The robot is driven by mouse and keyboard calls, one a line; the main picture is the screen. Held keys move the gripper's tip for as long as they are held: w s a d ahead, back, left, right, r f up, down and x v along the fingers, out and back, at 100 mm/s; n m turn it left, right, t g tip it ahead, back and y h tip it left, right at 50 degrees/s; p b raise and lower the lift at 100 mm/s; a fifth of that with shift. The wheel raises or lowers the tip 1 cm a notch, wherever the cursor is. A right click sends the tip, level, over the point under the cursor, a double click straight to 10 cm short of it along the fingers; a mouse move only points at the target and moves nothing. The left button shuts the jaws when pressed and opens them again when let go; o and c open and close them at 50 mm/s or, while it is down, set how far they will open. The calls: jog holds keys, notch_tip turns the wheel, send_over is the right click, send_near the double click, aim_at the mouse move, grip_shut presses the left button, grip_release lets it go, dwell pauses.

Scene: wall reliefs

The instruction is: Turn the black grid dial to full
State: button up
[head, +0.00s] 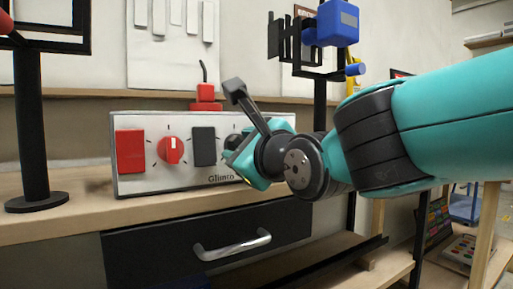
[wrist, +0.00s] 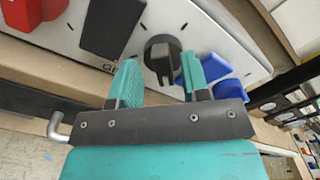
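The panel marked "Glimro" (head: 140,188) stands on the wooden bench and also fills the top of the wrist view (wrist: 225,22). The black dial (wrist: 162,50) sits on it beside a black rectangular piece (wrist: 112,28). In the head view the black dial (head: 232,141) is mostly hidden behind my gripper (head: 240,163). In the wrist view my gripper (wrist: 160,82) is open, its two teal fingers apart. The dial shows between and just beyond the fingertips. I cannot tell whether the right finger touches it. The dial's grip ridge points roughly down toward my gripper; its marks are unclear.
The panel also bears a red rectangle (head: 130,152), a red dial (head: 171,150) and blue parts (wrist: 215,68) close to my right finger. A black drawer with a metal handle (head: 232,245) lies below. Black stands (head: 32,130) rise on both sides.

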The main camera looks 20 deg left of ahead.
jog(key=p+v, duration=0.1)
jog(key=v, duration=1.6)
jog(key=shift+s, duration=0.2)
jog(key=shift+d, duration=0.15)
